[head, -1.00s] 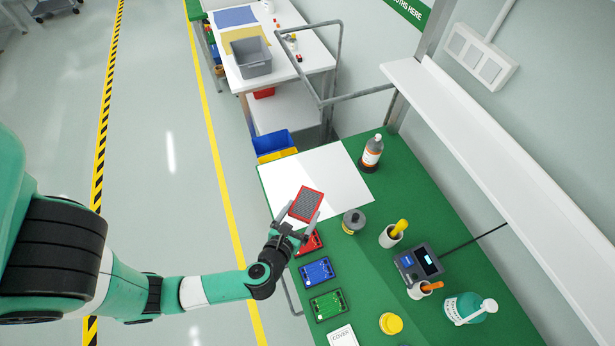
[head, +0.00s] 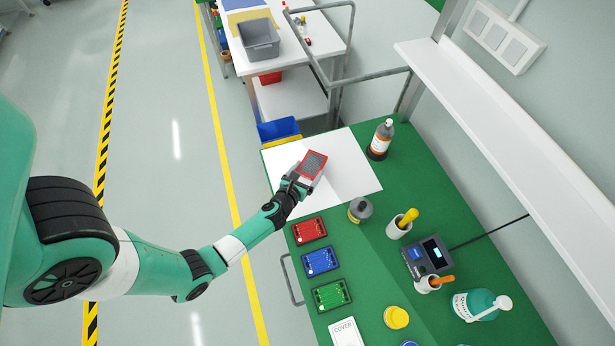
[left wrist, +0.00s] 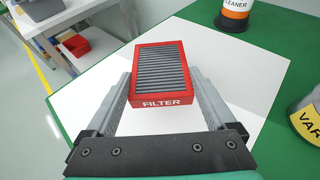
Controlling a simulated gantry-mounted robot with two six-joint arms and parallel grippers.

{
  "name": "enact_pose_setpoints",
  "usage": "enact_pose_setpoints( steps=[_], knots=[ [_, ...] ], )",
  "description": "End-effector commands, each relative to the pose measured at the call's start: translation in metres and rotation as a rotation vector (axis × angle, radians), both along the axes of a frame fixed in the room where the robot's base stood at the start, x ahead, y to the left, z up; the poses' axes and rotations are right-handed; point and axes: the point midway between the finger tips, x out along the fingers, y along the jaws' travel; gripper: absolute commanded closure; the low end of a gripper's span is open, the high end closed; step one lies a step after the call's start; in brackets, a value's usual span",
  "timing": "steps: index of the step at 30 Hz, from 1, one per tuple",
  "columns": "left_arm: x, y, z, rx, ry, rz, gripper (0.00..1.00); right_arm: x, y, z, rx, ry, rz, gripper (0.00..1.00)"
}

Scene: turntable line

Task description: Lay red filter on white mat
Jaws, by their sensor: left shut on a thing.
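The red filter (head: 313,163) has a red frame and grey pleats, and it carries the word FILTER in the left wrist view (left wrist: 161,100). My left gripper (head: 302,177) is shut on it, with one finger on each side. The white mat (head: 345,170) lies on the far left part of the green bench, and the filter is over it. I cannot tell whether the filter touches the mat. The mat also shows around the filter in the left wrist view (left wrist: 235,75). My right gripper is not in view.
A cleaner bottle (head: 381,140) stands at the mat's right edge, and a grey varnish can (head: 360,210) stands near its lower corner. Red (head: 309,230), blue (head: 320,261) and green (head: 331,295) boards lie in a row nearer. A shelf (head: 500,120) runs along the right.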

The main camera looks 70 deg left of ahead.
Motion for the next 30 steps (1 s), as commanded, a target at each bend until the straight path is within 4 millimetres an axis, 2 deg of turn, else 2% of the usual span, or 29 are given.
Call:
enact_pose_setpoints(
  steps=[1, 4, 16, 17, 18, 27, 30],
  knots=[
    [0.0, 0.002, -0.017, 0.0, 0.002, 0.001, 0.67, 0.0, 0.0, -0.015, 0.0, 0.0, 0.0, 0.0],
    [0.0, 0.001, -0.035, 0.0, 0.001, 0.0, 0.67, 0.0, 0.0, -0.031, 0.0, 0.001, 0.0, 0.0],
    [0.0, 0.001, -0.037, 0.0, 0.001, 0.0, 0.67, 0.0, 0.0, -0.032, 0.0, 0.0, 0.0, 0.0],
    [0.0, 0.001, -0.036, 0.0, 0.001, 0.0, 0.05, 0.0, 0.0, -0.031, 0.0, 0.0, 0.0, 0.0],
    [0.0, 0.001, -0.035, 0.0, 0.001, 0.0, 0.0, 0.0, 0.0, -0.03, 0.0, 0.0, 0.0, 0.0],
    [0.0, 0.001, -0.029, -0.001, 0.001, 0.0, 0.0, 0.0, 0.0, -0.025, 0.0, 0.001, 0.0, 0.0],
    [-0.009, -0.009, -0.025, -0.001, 0.002, -0.003, 0.0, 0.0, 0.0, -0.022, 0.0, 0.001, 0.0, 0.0]
  ],
)
